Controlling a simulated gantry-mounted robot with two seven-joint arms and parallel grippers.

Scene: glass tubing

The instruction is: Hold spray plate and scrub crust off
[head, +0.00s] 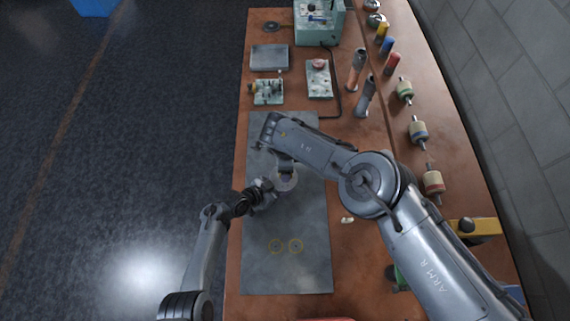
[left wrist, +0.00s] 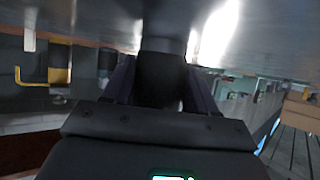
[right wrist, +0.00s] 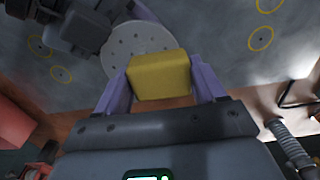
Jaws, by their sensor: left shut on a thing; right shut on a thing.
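The spray plate (right wrist: 125,45) is a pale grey round disc with small holes, seen in the right wrist view; it also shows small in the head view (head: 288,181). My left gripper (head: 270,188) is at the plate's left side, shut on a dark block (left wrist: 160,80) that appears to be the plate's handle. My right gripper (right wrist: 160,88) is shut on a yellow scrubbing block (right wrist: 158,75), above the plate. The block overlaps the plate's edge in the right wrist view; I cannot tell whether they touch. I cannot make out crust on the visible face.
A grey mat (head: 285,275) with yellow rings (head: 276,246) lies on the brown bench (head: 350,275). A grey square plate (head: 269,57), small fixtures (head: 268,91) and a teal machine (head: 318,25) stand at the far end. Torches (head: 356,70) and rollers (head: 418,132) line the right. The mat's near end is clear.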

